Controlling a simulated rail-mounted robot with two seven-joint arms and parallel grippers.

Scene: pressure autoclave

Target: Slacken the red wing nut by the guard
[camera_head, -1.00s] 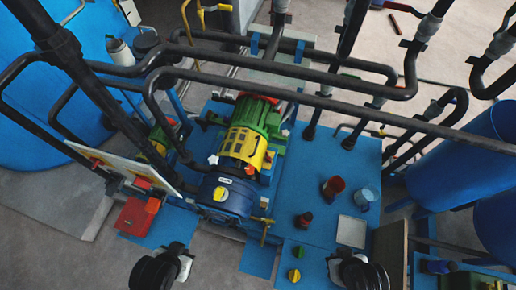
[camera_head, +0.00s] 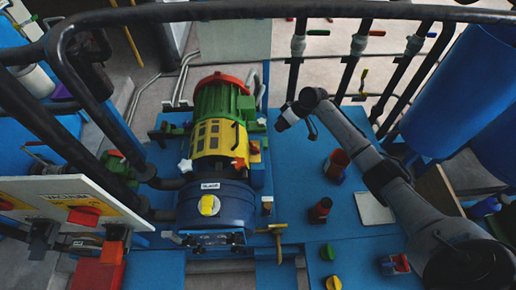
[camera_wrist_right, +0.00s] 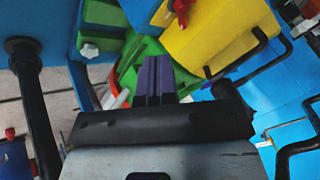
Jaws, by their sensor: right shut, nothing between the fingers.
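The red wing nut (camera_head: 238,163) sits at the right lower edge of the yellow guard (camera_head: 212,138), on the motor (camera_head: 220,98) with its green body and red end. In the right wrist view a red piece (camera_wrist_right: 181,10), which looks like this nut, is on a yellow block at the top edge. My right gripper (camera_head: 283,122) is right of the motor, above the blue base, apart from the nut. Its fingers (camera_wrist_right: 155,68) are shut and empty in the wrist view. My left gripper is out of view.
A white wing nut (camera_head: 185,165) is on the guard's left side. The blue pump end (camera_head: 215,210) with a yellow knob is in front. A dark pipe (camera_head: 300,12) crosses above the motor. A panel (camera_head: 70,200) is at left.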

